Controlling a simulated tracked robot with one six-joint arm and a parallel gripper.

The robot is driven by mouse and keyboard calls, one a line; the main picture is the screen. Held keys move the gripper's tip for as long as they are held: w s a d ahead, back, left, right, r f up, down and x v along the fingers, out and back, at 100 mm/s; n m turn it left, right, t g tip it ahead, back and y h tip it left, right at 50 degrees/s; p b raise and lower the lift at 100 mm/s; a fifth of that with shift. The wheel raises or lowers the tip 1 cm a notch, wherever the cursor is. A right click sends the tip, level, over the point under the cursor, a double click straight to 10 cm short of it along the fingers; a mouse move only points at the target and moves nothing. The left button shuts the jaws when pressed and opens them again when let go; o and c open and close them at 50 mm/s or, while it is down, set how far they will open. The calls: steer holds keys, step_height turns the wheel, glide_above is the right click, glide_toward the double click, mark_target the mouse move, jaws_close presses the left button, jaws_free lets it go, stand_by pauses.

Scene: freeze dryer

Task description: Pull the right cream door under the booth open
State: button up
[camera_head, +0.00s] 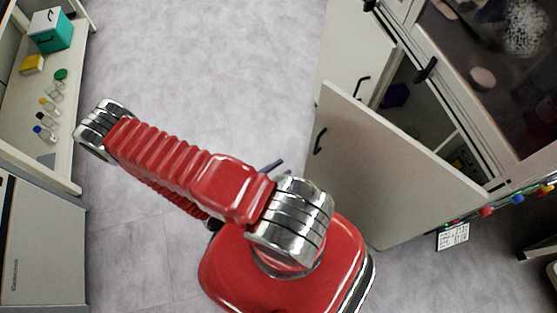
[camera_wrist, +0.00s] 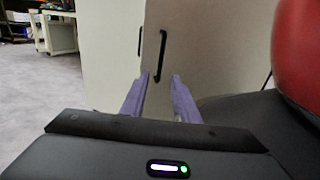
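The right cream door (camera_head: 365,170) under the booth stands swung wide open, out from the cabinet front. Its dark handle (camera_head: 320,140) is near its free edge. The door also fills the middle of the wrist view (camera_wrist: 215,55), with its handle (camera_wrist: 161,55) upright. My gripper (camera_wrist: 159,79) has its two purple fingers apart, with nothing seen held. The lower end of the handle appears between the fingertips; I cannot tell the exact gap. In the head view, my red arm hides most of the gripper; only a bit of purple finger shows.
The left cream door (camera_head: 350,50) looks shut, with its own handle (camera_head: 362,90). The cabinet interior (camera_head: 400,90) shows dark behind the open door. The glass booth (camera_head: 490,60) is above. A shelf (camera_head: 75,120) with vials stands at left. Grey floor between is clear.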

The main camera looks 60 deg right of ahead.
steer(key=shift+c, duration=0.3)
